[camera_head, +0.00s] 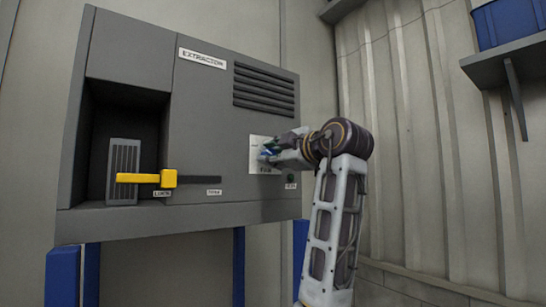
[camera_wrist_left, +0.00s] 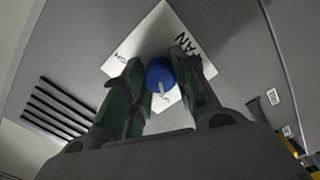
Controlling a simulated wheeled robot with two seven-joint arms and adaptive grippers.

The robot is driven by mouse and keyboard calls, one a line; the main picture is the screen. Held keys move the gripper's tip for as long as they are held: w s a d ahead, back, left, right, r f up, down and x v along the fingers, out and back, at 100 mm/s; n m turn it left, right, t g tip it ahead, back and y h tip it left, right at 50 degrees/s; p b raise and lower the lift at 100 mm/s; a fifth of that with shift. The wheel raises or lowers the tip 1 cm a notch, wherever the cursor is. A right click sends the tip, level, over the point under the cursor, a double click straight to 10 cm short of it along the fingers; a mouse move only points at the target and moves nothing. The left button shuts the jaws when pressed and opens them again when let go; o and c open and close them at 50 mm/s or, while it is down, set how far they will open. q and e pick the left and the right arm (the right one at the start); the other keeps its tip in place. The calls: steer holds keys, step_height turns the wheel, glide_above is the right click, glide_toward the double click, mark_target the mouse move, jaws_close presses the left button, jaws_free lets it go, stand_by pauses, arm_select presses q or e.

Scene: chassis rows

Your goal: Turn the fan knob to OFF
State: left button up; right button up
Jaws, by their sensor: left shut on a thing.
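The blue fan knob (camera_wrist_left: 160,72) sits on a white plate (camera_wrist_left: 140,42) marked FAN, with smaller lettering at the plate's left corner in the left wrist view. A pale mark shows on the knob's face, on its lower part in that view. My left gripper (camera_wrist_left: 161,80) is shut on the knob, with one green finger on each side. In the head view the left gripper (camera_head: 268,153) is at the white plate (camera_head: 256,146) and largely covers the knob. The plate's other lettering is hidden or too small to read. My right gripper is not in view.
The plate is on a grey cabinet labelled EXTRACTOR (camera_head: 202,58), below and right of a vent grille (camera_head: 264,90). A yellow slide handle (camera_head: 146,178) stands at the lower left by a recess. A shelf (camera_head: 508,65) holds a blue bin.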

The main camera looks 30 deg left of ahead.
arm_select(q)
steer(key=shift+f, duration=0.1)
steer(key=shift+c, duration=0.2)
steer(key=o, duration=1.1)
steer(key=shift+c, duration=0.2)
steer(key=shift+d, duration=0.15)
steer(key=v, duration=1.1)
steer(key=shift+d, duration=0.4)
steer(key=shift+s, duration=0.1)
